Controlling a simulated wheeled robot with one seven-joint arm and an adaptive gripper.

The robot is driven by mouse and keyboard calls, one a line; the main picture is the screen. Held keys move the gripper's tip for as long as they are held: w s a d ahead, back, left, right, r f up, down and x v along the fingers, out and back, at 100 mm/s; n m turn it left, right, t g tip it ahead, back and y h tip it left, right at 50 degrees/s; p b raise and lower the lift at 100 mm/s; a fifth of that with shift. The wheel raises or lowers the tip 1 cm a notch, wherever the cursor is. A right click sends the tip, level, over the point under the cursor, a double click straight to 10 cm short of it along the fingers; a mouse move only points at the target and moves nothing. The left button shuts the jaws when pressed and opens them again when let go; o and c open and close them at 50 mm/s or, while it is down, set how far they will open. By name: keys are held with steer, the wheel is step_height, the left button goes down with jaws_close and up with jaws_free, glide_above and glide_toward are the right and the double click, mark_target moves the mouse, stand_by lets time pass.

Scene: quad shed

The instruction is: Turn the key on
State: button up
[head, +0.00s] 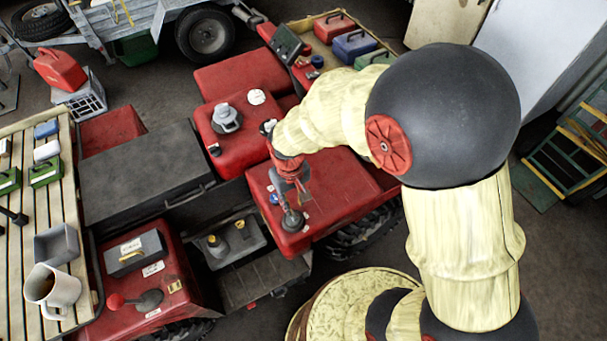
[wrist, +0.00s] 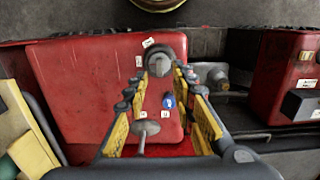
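A red fender box (head: 340,190) carries a round dark grey fitting (head: 293,221) and a small blue piece (head: 274,198) near its edge. In the wrist view, the grey fitting (wrist: 158,60) lies just beyond my fingertips, and the blue piece (wrist: 168,100) appears between my fingers. A thin grey stalk with a round top (wrist: 143,129) stands beside the left finger. I cannot tell clearly which of these is the key. My gripper (wrist: 162,72) is open with its yellow-padded fingers apart and nothing held. In the head view my gripper (head: 290,185) hangs over the box and hides part of it.
A red box with a grey cap (head: 226,118) stands behind. A slatted bench with a mug (head: 50,290) is at far left. Dark floor shows at lower right.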

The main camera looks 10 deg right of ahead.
mark_target(293, 213)
steer(key=shift+t, duration=0.3)
steer(key=shift+w+a+f+b, duration=0.1)
steer(key=shift+w+f+b, duration=0.15)
steer(key=shift+f+b, duration=1.3)
steer(key=shift+w+d+f+b, duration=0.15)
steer(key=shift+f+b, duration=0.85)
steer(key=shift+f, duration=1)
steer(key=shift+w+a+f+b, duration=0.15)
steer(key=shift+w+f+b, duration=0.15)
steer(key=shift+f+b, duration=1.25)
steer(key=shift+f, duration=0.2)
steer(key=c, duration=0.3)
jaws_close()
steer(key=shift+p, duration=0.3)
